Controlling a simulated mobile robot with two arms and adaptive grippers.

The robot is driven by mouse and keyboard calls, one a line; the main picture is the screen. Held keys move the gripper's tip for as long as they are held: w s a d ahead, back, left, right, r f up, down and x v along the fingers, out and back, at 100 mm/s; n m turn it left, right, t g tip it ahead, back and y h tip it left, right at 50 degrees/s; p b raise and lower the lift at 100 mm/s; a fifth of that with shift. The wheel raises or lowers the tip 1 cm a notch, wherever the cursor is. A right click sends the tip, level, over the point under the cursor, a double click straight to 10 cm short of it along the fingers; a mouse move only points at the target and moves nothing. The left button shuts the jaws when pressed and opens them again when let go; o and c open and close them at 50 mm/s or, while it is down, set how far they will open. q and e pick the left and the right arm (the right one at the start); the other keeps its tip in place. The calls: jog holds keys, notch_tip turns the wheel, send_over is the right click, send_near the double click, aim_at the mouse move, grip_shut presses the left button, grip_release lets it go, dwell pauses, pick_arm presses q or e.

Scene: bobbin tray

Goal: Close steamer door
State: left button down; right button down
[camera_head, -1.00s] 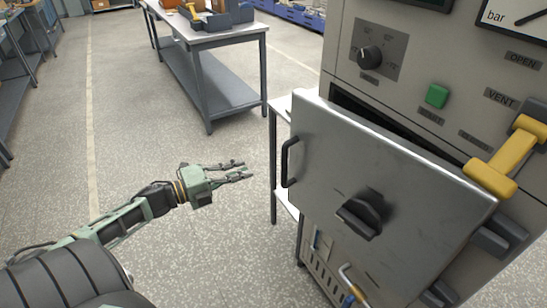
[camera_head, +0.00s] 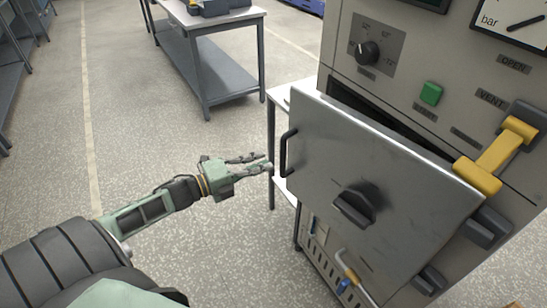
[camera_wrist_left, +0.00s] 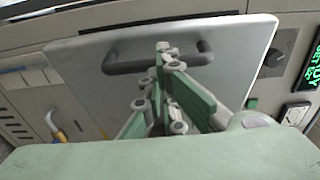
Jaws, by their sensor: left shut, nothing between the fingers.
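The steamer door (camera_head: 325,145) is a grey metal panel standing ajar on the front of the steamer cabinet (camera_head: 440,60), with a dark gap along its top edge. It has a black bar handle (camera_head: 285,152) at its left edge and a black knob (camera_head: 354,207) low on its face. My left gripper (camera_head: 268,162) is shut and empty, just left of the handle in the head view; I cannot tell if it touches. In the left wrist view its fingers (camera_wrist_left: 162,50) overlap the handle (camera_wrist_left: 120,65) and the door (camera_wrist_left: 75,70). My right gripper is not in view.
A yellow-handled lever (camera_head: 497,155) sits at the cabinet's right. A green button (camera_head: 431,93) and a dial (camera_head: 367,52) are above the door. A white side table (camera_head: 279,95) stands behind the door, and a grey workbench (camera_head: 210,30) stands farther back.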

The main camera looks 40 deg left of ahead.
pick_arm(q)
jog(key=shift+p+x, duration=0.35)
jog(key=shift+x, duration=1.85)
